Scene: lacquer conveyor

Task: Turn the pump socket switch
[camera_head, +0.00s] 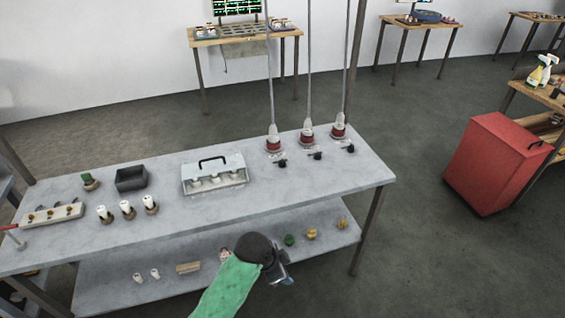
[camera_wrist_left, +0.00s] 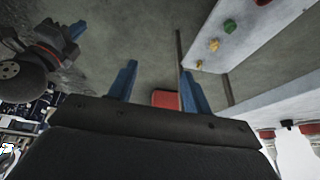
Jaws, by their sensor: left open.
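Three red round sockets (camera_head: 338,131) with grey plugs and cables stand along the back right of the grey bench. A small black switch sits in front of each: left (camera_head: 282,162), middle (camera_head: 317,155), right (camera_head: 350,149). I cannot read which one is the pump's. My left gripper (camera_head: 283,277) is in front of the bench's front edge, well apart from the switches. In the left wrist view its blue fingers (camera_wrist_left: 158,90) are spread and empty. At that view's left edge, a dark arm part with a blue tip (camera_wrist_left: 76,30) may be my right gripper; its jaws are unclear.
The bench (camera_head: 300,195) also holds a clear-fronted case (camera_head: 215,174), a dark bin (camera_head: 131,178) and several white-topped parts. A lower shelf (camera_head: 335,238) carries green and yellow knobs. A red cabinet (camera_head: 495,165) stands right. The bench's right end is clear.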

